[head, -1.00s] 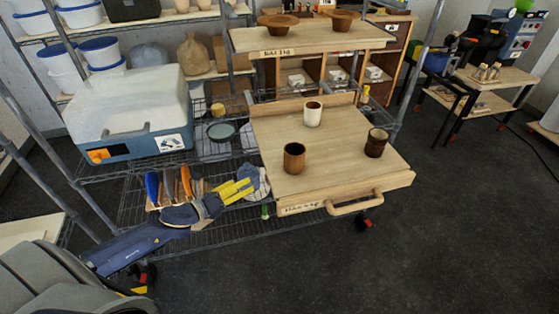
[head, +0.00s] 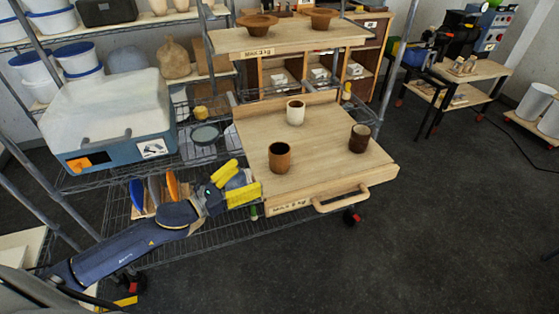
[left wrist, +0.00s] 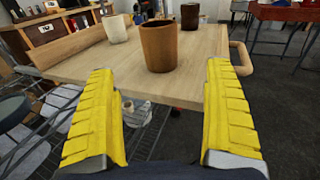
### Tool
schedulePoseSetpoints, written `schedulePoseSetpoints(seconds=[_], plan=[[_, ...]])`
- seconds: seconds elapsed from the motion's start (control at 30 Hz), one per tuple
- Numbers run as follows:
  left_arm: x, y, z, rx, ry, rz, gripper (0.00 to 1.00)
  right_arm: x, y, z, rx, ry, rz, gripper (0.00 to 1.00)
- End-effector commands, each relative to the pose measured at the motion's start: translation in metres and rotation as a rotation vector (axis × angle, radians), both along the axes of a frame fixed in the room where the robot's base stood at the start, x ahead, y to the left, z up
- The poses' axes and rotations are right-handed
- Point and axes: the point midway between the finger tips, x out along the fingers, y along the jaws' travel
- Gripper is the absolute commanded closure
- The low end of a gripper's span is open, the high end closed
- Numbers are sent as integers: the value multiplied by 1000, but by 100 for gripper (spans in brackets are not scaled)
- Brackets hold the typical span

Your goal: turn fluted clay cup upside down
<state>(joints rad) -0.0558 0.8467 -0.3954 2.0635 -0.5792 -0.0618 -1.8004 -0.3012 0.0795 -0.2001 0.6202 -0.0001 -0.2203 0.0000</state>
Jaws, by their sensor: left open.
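Three cups stand upright, mouths up, on a pale wooden tray board (head: 325,180). A reddish-brown cup (head: 280,157) is at the front left, a cream cup (head: 296,113) behind it, and a dark brown cup (head: 359,139) at the right. I cannot tell clearly which one is fluted. My left gripper (head: 242,179), with yellow fingers, is open and empty at the board's left front edge, apart from the cups. In the left wrist view the reddish-brown cup (left wrist: 159,46) stands beyond and between the open fingers (left wrist: 161,72). My right gripper is not in view.
The board has a front handle (head: 342,198) and a raised back strip. An upper shelf (head: 290,38) with two brown bowls overhangs behind. A rack of orange and blue-handled tools (head: 155,192) sits by my left arm. A blue-white cooler (head: 110,120) stands left.

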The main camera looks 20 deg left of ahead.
Motion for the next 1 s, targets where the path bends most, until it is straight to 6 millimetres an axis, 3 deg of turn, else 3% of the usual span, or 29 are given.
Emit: schedulePoseSetpoints(seconds=[0.6,1.0], plan=[[60,-38,0,-1,0,0,14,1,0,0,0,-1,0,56],[75,-47,1,-1,1,0,14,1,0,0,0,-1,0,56]])
